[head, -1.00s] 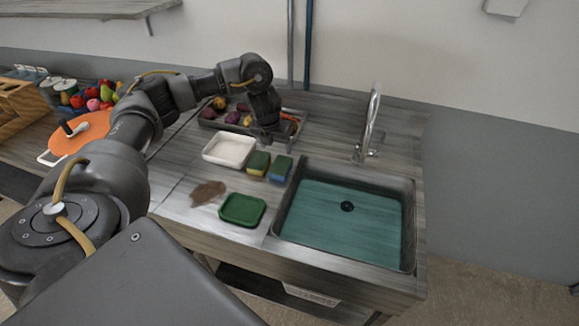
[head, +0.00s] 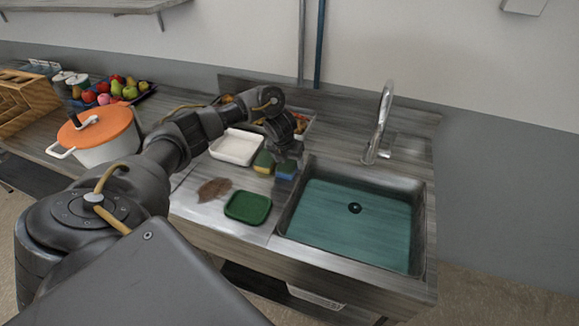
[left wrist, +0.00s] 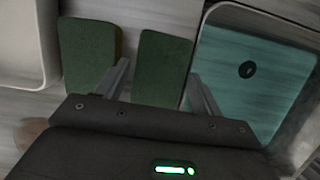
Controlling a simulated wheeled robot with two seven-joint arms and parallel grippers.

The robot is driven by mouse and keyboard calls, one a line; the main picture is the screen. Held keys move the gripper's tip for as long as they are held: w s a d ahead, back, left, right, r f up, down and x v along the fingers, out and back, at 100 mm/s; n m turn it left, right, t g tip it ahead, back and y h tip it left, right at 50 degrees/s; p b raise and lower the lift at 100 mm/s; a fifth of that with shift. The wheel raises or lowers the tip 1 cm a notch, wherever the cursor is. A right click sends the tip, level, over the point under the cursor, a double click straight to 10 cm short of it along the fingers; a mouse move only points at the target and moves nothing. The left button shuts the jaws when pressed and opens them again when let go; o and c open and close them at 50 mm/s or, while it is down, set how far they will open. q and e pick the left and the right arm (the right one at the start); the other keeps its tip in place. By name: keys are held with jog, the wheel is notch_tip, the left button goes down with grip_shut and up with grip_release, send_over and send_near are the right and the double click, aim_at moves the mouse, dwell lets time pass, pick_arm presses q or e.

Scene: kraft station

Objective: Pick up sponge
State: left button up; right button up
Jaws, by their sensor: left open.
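Two sponges stand side by side left of the sink: a green and yellow sponge (head: 264,163) and a green-topped blue sponge (head: 286,171). In the left wrist view their green tops show, the left one (left wrist: 88,52) and the right one (left wrist: 163,62). My left gripper (head: 288,153) is open just above the blue sponge in the head view. In the left wrist view its two fingers (left wrist: 158,70) lie on either side of the right sponge; I cannot tell whether they touch it. The gripper hides part of that sponge in the head view. My right gripper is not in view.
The sink (head: 350,225) with teal water and a tall faucet (head: 382,120) is just right of the sponges. A white dish (head: 237,147) is close on the left. A green tray (head: 247,207) and brown stain (head: 214,189) are in front. An orange-lidded pot (head: 100,135) stands far left.

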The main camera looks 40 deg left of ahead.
pick_arm(q)
jog(key=shift+f, duration=0.2)
jog(key=shift+f, duration=0.25)
dwell(0.6)
jog(key=c, duration=0.7)
